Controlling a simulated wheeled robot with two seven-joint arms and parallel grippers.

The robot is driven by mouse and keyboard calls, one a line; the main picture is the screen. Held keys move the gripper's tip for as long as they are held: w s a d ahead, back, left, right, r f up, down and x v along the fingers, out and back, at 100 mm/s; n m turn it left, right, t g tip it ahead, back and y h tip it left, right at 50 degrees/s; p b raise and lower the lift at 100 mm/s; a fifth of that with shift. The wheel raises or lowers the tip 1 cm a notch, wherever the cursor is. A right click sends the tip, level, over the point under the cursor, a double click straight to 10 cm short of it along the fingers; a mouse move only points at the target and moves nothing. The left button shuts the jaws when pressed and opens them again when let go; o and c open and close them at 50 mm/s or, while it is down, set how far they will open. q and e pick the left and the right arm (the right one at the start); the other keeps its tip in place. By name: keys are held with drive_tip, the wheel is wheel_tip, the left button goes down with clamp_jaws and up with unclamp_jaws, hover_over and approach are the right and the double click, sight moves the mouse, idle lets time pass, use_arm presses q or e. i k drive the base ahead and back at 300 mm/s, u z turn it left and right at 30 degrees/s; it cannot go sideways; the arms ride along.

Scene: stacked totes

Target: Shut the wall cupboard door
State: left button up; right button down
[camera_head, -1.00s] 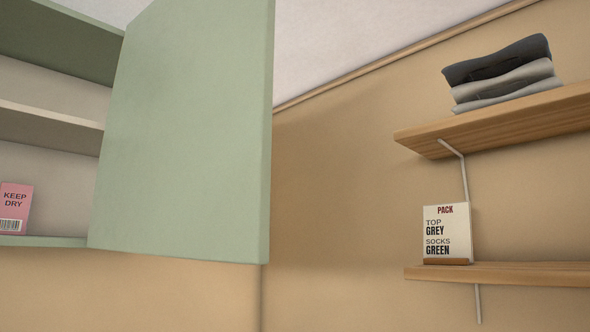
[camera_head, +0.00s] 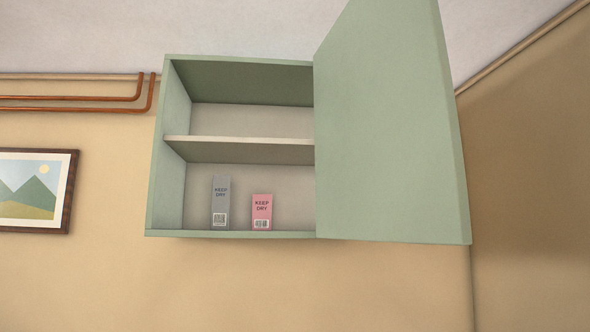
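The green wall cupboard (camera_head: 169,150) hangs on the beige wall in the middle of the head view. Its door (camera_head: 390,130) stands wide open, hinged on the cupboard's right side and swung out toward me. A shelf (camera_head: 240,146) divides the inside. A grey box (camera_head: 221,202) and a pink box (camera_head: 262,212), both marked KEEP DRY, stand upright on the cupboard floor. Neither of my grippers shows in the view.
A framed mountain picture (camera_head: 36,190) hangs on the wall at the left. Copper pipes (camera_head: 80,103) run along the wall above it. The wall below the cupboard is bare. The room corner is right of the door.

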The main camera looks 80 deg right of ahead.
sight(390, 163)
drive_tip(key=u, duration=0.45)
drive_tip(key=i, duration=0.85)
drive_tip(key=z, duration=3.95)
